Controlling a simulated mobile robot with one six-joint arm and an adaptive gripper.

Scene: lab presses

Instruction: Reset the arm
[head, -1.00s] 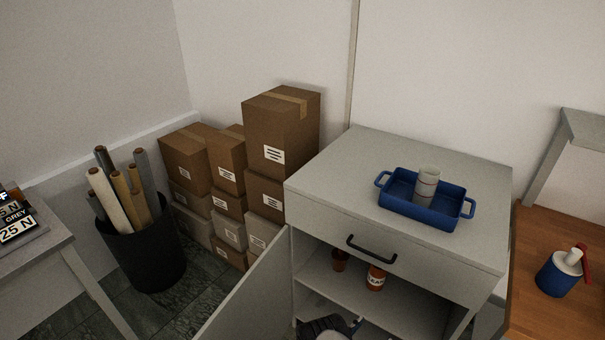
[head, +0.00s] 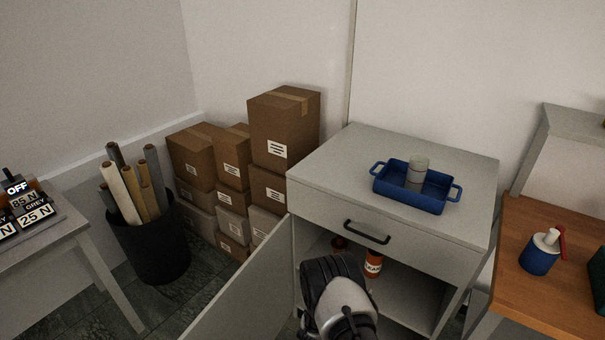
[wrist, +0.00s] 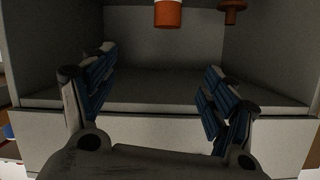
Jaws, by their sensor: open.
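My gripper (wrist: 158,95) is open and empty in the wrist view, its blue-padded fingers spread wide in front of the cabinet's open shelf. In the head view my arm's end shows at the bottom centre, before the open grey cabinet (head: 310,185); the fingers cannot be made out there. An orange bottle with a white label (head: 373,263) stands on the shelf, partly hidden by my arm. It also shows in the wrist view (wrist: 168,14), beyond the fingers and apart from them. A small brown-red item (head: 338,242) stands further in; it also shows in the wrist view (wrist: 233,12).
The cabinet door (head: 250,290) stands open to the left of my arm. A blue tray (head: 424,203) holding a grey cylinder (head: 417,172) sits on the cabinet top. Stacked boxes (head: 283,130) and a black bin of rolls (head: 150,245) are left. A wooden bench (head: 540,290) is right.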

